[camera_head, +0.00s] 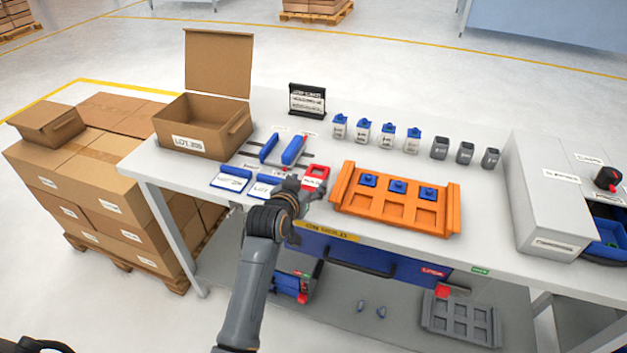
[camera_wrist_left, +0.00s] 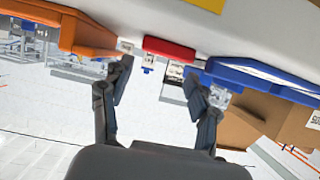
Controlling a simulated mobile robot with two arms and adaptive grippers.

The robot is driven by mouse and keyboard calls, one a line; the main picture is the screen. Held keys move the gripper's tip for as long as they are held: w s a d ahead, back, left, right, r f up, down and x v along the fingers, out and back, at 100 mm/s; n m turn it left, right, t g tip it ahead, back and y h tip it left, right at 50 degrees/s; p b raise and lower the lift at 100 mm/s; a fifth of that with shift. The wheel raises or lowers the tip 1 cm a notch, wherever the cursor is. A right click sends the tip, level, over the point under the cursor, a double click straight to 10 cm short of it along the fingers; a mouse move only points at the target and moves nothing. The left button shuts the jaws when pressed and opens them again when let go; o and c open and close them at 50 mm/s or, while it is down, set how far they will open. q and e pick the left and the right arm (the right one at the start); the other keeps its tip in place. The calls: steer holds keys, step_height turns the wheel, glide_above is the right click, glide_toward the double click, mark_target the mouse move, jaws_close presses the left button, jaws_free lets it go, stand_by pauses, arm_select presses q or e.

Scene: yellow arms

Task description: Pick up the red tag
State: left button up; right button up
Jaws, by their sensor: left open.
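The red tag (camera_head: 316,172) lies near the front edge of the white table, between the blue trays and the orange tray. It has a pale label area on it. My left gripper (camera_head: 306,187) is at the table's front edge, just short of the tag and close to it. In the left wrist view the gripper (camera_wrist_left: 158,72) has its two fingers spread with nothing between them. A red piece, seemingly the tag (camera_wrist_left: 169,49), shows edge-on beyond the fingers, between them.
The orange tray (camera_head: 351,217) with small blue parts stands right of the tag. Blue trays (camera_head: 229,180) lie on its left. An open cardboard box (camera_head: 205,143) and a black sign (camera_head: 307,99) stand behind. A blue drawer front (camera_head: 395,265) is below the tabletop.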

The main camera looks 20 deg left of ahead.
mark_target(314, 178)
arm_select(q)
steer(key=shift+f+x, duration=0.25)
steer(key=shift+x, duration=1.95)
steer(key=shift+s, duration=0.1)
steer(key=shift+c, duration=0.5)
steer(key=c, duration=0.7)
